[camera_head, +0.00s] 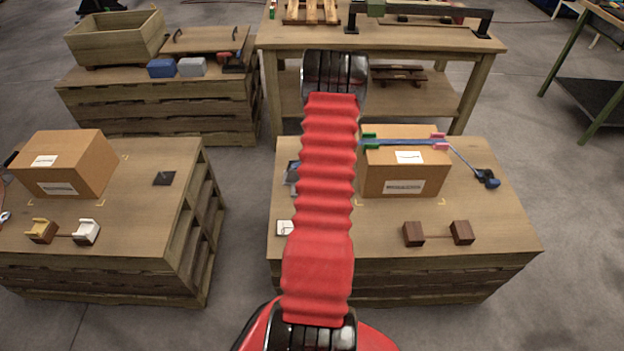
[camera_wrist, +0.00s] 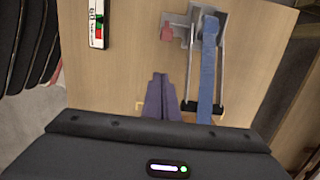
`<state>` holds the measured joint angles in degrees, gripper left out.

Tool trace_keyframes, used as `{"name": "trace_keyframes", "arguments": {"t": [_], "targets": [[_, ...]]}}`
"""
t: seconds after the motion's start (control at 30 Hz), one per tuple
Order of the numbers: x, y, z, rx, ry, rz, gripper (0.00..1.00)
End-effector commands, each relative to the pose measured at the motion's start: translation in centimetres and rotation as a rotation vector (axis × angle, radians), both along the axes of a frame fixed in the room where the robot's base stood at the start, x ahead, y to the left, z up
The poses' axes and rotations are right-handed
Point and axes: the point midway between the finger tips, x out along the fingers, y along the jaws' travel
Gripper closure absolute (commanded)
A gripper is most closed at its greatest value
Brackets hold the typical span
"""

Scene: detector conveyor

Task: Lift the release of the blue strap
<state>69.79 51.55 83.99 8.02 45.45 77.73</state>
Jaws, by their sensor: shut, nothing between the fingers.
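The blue strap (camera_head: 405,142) runs over the top of a cardboard box (camera_head: 400,178) on the right table. Its loose end lies in a dark blue bundle (camera_head: 487,178) right of the box. A grey metal buckle (camera_head: 292,172) left of the box is partly hidden by my arm. In the wrist view, the strap (camera_wrist: 206,85) runs down from the buckle (camera_wrist: 222,50), with a small reddish tab (camera_wrist: 167,33) at its left. My gripper (camera_wrist: 160,76) is shut and empty, its dark purple fingers pointing towards the tab, apart from it in the picture. The head view hides my gripper.
Two brown blocks (camera_head: 437,236) stand in front of the box. Green (camera_head: 369,140) and pink (camera_head: 439,141) corner pieces sit under the strap. Bare tabletop (camera_wrist: 130,70) surrounds my fingers on the left.

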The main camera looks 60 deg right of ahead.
Motion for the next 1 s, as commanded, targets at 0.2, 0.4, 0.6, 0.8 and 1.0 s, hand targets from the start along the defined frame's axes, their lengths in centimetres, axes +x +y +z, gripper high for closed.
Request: {"name": "trace_keyframes", "arguments": {"t": [0.2, 0.4, 0.6, 0.8, 1.0], "targets": [[0.0, 0.0, 0.0, 0.0, 0.0, 0.003, 1.0], [0.1, 0.1, -0.9, 0.001, 0.0, 0.003, 1.0], [0.3, 0.2, -3.4, 0.001, 0.001, 0.004, 1.0], [0.6, 0.4, -6.4, 0.001, 0.002, 0.004, 1.0], [0.8, 0.4, -8.8, -0.001, 0.001, 0.004, 1.0]]}}
